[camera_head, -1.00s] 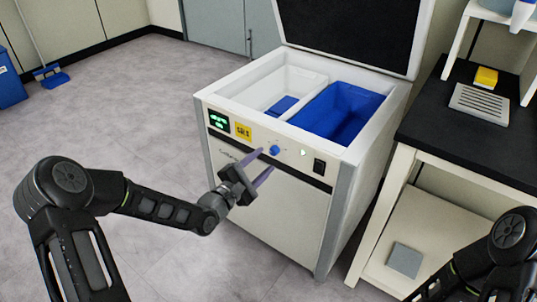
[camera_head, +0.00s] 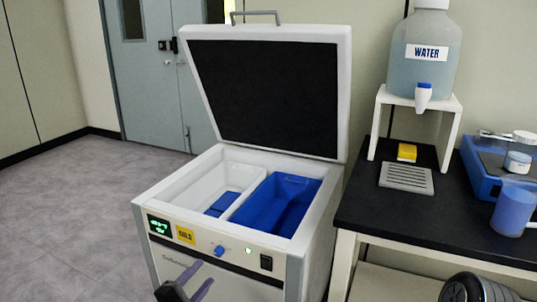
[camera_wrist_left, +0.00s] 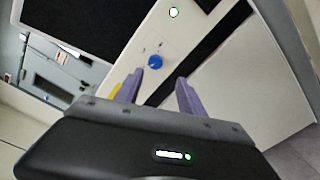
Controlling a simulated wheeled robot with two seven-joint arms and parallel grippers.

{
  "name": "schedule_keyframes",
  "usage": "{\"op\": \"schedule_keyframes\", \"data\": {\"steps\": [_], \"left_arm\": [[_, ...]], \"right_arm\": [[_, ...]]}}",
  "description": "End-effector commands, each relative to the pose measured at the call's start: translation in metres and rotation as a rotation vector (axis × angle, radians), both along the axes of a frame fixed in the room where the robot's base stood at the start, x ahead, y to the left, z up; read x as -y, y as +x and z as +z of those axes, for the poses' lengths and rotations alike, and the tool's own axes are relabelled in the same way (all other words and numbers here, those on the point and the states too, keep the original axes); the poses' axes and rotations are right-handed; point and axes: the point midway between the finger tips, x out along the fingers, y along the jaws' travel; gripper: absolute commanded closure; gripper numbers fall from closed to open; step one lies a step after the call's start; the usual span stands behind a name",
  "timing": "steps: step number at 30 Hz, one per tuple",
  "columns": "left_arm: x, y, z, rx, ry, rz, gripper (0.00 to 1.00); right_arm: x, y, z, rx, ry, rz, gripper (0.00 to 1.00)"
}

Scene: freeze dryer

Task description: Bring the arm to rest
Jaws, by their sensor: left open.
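My left gripper (camera_head: 192,276) is at the bottom of the head view, in front of the freeze dryer's front panel. In the left wrist view its two purple fingers (camera_wrist_left: 157,92) are spread apart with nothing between them. The blue knob (camera_head: 219,251) is just beyond the fingertips; it also shows in the left wrist view (camera_wrist_left: 155,61), and the fingers look apart from it. The white freeze dryer (camera_head: 146,232) has its lid (camera_head: 265,95) raised.
The open dryer holds a white compartment and a blue bin (camera_head: 280,200). To its right a black-topped bench (camera_head: 390,215) carries a water jug (camera_head: 424,60) on a stand, a yellow block (camera_head: 407,151), a blue cup (camera_head: 513,212) and a blue device. Floor to the left is clear.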

Motion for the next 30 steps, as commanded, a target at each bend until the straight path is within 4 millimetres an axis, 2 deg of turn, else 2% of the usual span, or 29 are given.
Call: {"op": "schedule_keyframes", "data": {"steps": [2, 4, 6, 8, 9, 11, 12, 15, 18, 24, 26, 28, 29, 30], "left_arm": [[-0.002, -0.002, -0.015, -0.007, 0.134, 0.007, 0.53], [-0.008, -0.009, -0.04, -0.045, 0.29, 0.01, 0.53], [-0.01, -0.024, -0.077, -0.107, 0.464, -0.017, 0.53], [-0.003, -0.044, -0.111, -0.17, 0.617, -0.081, 0.53], [0.006, -0.061, -0.136, -0.213, 0.714, -0.145, 0.53], [0.022, -0.092, -0.171, -0.273, 0.853, -0.27, 0.53], [0.034, -0.116, -0.192, -0.305, 0.931, -0.366, 0.53], [0.061, -0.174, -0.231, -0.361, 1.068, -0.599, 0.53], [0.081, -0.226, -0.255, -0.394, 1.141, -0.795, 0.53], [0.106, -0.311, -0.279, -0.474, 1.183, -1.066, 0.53], [0.112, -0.326, -0.282, -0.479, 1.201, -1.114, 0.53], [0.124, -0.331, -0.282, -0.441, 1.234, -1.166, 0.53], [0.128, -0.329, -0.273, -0.425, 1.243, -1.174, 0.53], [0.125, -0.329, -0.256, -0.434, 1.236, -1.166, 0.53]], "right_arm": [[0.0, 0.0, 0.0, 0.0, 0.0, 0.0, 0.66], [0.0, 0.0, 0.0, 0.0, 0.0, 0.0, 0.66], [0.0, 0.0, 0.0, 0.0, 0.0, 0.0, 0.66], [0.0, 0.0, 0.0, 0.0, 0.0, 0.0, 0.66], [0.0, 0.0, 0.0, 0.0, 0.0, 0.0, 0.66], [0.0, 0.0, 0.0, 0.0, 0.0, 0.0, 0.66], [0.0, 0.0, 0.0, 0.0, 0.0, 0.0, 0.66], [0.0, 0.0, 0.0, 0.0, 0.0, 0.0, 0.66], [0.0, 0.0, 0.0, 0.0, 0.0, 0.0, 0.66], [0.0, 0.0, 0.0, 0.0, 0.0, 0.0, 0.66], [0.0, 0.0, 0.0, 0.0, 0.0, 0.0, 0.66], [0.0, 0.0, 0.0, 0.0, 0.0, 0.0, 0.66], [0.0, 0.0, 0.006, 0.0, 0.0, 0.0, 0.66], [0.0, -0.001, 0.024, -0.002, 0.0, 0.001, 0.66]]}}
